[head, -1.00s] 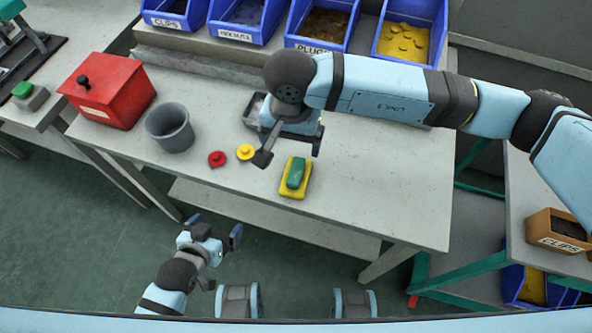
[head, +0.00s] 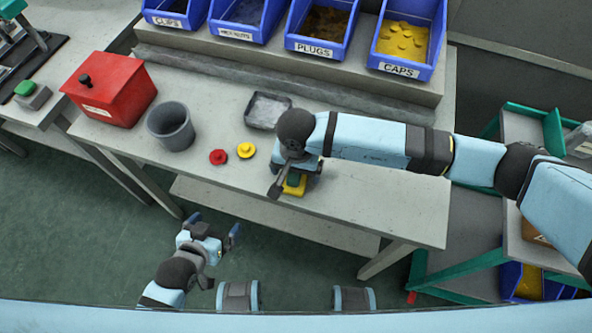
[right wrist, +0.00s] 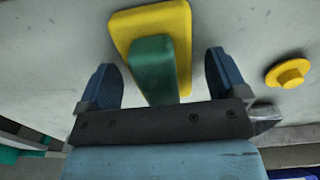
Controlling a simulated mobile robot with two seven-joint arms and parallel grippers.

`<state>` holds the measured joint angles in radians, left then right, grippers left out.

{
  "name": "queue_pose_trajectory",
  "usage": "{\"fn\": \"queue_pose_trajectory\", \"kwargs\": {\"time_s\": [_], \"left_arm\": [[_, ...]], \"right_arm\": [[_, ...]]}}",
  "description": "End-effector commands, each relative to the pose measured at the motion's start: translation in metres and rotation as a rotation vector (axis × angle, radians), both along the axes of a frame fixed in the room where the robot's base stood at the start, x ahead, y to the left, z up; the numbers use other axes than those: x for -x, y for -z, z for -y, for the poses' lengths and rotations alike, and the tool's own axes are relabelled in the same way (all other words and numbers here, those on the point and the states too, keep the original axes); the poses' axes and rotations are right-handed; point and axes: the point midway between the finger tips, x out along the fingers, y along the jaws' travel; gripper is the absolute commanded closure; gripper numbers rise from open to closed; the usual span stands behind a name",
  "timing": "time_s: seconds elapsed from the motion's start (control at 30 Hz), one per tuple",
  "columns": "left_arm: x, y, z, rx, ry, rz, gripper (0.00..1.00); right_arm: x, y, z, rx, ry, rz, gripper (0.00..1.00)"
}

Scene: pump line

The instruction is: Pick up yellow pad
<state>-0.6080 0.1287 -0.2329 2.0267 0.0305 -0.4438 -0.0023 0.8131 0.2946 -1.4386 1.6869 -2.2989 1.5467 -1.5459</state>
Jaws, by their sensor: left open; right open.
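The yellow pad (head: 298,190) lies on the grey workbench, mostly hidden in the head view under my right gripper (head: 291,182). In the right wrist view the yellow pad (right wrist: 133,27) carries a green block (right wrist: 152,62) on top. There my right gripper (right wrist: 160,70) is open. Its two blue fingers stand either side of the green block, apart from it. My left gripper (head: 214,227) is open and empty, in front of the bench's front edge.
Red (head: 218,157) and yellow (head: 246,150) round caps lie left of the pad. A grey cup (head: 171,127), a red box (head: 108,90) and a shallow metal tray (head: 267,111) are on the bench. Labelled blue bins (head: 407,70) line the back. The bench's right part is clear.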

Motion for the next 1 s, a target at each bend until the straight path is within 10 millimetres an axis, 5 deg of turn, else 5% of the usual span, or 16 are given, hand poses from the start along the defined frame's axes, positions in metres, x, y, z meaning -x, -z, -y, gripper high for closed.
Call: {"fn": "queue_pose_trajectory", "kwargs": {"time_s": [0.23,0.47,1.0], "left_arm": [[0.000,0.001,0.001,0.001,-0.001,-0.001,0.00],[0.000,0.000,0.002,0.003,-0.001,0.001,0.00],[-0.001,-0.002,0.002,0.005,0.000,0.006,0.00]], "right_arm": [[0.000,0.002,0.000,-0.001,0.000,0.000,0.08],[0.000,0.002,0.000,-0.001,0.000,0.000,0.61],[-0.001,-0.018,-0.001,-0.004,0.000,0.002,0.63]]}}
